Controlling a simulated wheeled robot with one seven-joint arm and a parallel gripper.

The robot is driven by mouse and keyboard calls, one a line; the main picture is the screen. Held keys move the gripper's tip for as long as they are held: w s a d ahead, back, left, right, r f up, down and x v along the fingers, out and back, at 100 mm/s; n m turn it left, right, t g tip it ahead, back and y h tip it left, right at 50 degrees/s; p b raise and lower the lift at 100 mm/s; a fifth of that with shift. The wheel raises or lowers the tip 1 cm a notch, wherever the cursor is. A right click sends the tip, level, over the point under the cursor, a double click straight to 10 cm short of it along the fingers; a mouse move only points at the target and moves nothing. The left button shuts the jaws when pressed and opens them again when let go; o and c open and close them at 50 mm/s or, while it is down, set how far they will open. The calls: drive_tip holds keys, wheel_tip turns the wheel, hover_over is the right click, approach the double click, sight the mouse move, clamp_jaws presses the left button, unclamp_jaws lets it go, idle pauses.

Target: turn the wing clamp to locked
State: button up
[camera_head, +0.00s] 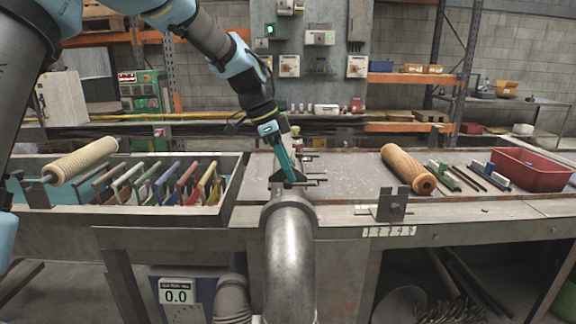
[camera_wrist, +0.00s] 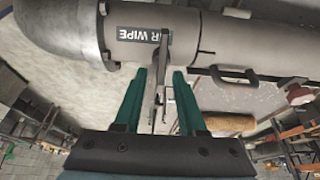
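In the wrist view, a thin grey metal wing (camera_wrist: 162,72), which looks like the wing clamp, hangs from a grey cylinder (camera_wrist: 195,38) lettered "R WIPE". My gripper (camera_wrist: 160,74) has its two green fingers apart, one on each side of the wing, with gaps visible to both. In the head view my gripper (camera_head: 296,182) points down behind the bent grey pipe (camera_head: 290,255). The clamp cannot be made out clearly there; my fingers and the pipe partly cover that spot. I cannot tell whether the clamp is locked.
Left of my gripper is a trough (camera_head: 225,205) with several coloured plates and a ribbed roll (camera_head: 82,158). On the right of the bench are a brown roll (camera_head: 408,168), a metal bracket (camera_head: 391,205) and a red bin (camera_head: 530,170). A black handle (camera_wrist: 235,76) sticks out from the cylinder.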

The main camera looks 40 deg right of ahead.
drive_tip(key=shift+c, duration=0.2)
clamp_jaws()
idle(0.4)
